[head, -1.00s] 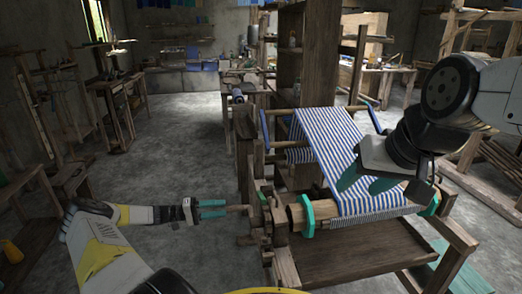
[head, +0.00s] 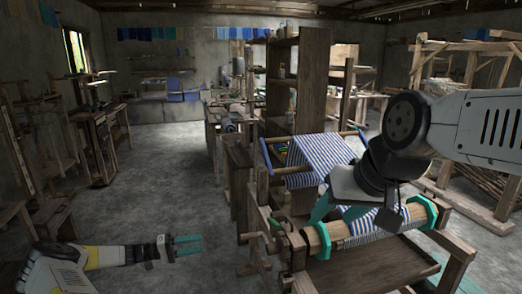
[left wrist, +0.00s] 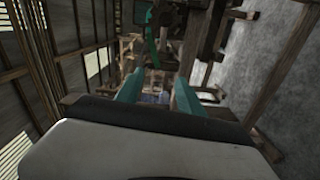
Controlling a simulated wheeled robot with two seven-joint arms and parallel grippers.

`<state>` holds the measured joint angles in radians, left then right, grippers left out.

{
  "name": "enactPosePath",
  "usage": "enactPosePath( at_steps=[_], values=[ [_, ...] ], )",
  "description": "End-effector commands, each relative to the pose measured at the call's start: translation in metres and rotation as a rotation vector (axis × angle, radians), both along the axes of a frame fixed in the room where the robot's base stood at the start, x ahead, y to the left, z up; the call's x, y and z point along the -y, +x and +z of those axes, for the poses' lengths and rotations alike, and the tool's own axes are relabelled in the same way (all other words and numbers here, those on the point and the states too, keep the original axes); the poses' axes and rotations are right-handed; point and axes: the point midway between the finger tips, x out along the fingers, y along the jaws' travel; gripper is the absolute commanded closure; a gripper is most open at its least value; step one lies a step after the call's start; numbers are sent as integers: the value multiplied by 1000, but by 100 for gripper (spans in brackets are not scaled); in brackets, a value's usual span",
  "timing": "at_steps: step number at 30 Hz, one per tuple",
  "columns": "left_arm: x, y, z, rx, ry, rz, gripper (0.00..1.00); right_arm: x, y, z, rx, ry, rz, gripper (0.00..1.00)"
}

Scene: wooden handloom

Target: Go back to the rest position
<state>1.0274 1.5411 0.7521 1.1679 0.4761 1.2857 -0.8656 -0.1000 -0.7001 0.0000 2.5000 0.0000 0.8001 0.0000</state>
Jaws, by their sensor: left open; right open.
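My left gripper (head: 188,245) is at the lower left of the head view, with its two teal fingers apart and empty. It is left of the loom's crank and clear of it. Its teal fingers also show in the left wrist view (left wrist: 160,92), with nothing between them. My right gripper (head: 335,212) hangs over the loom at the cloth roller, and its teal fingers lie in front of the striped cloth. I cannot tell whether they touch it. The wooden handloom (head: 385,268) holds blue and white striped cloth (head: 320,152), partly hidden by my right arm.
The wooden cloth roller (head: 350,228) has teal end rings. A crank handle (head: 252,236) sticks out at the loom's left side. Open grey floor (head: 170,190) lies left of the loom. Wooden frames (head: 470,190) stand at the right and a workbench (head: 100,130) at the left.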

Motion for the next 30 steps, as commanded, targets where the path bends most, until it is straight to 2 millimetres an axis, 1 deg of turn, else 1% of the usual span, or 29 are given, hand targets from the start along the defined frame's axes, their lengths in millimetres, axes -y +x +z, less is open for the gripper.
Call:
enactPosePath(
  at_steps=[1,11,14,20,23,26,30],
  values=[
    [3,1,5,-1,14,-15,55,0,0,0,0,0,0,48],
    [21,-1,27,-26,107,-98,55,0,0,0,0,0,0,48],
    [29,-3,37,-38,152,-135,55,0,0,0,0,0,0,48],
    [49,-10,65,-65,279,-222,55,0,0,0,0,0,0,48],
    [62,-16,85,-82,369,-274,55,0,0,0,0,0,0,48],
    [76,-27,111,-100,494,-328,55,0,0,0,0,0,0,48],
    [92,-49,150,-122,688,-378,55,0,0,0,0,0,0,48]
  ],
)
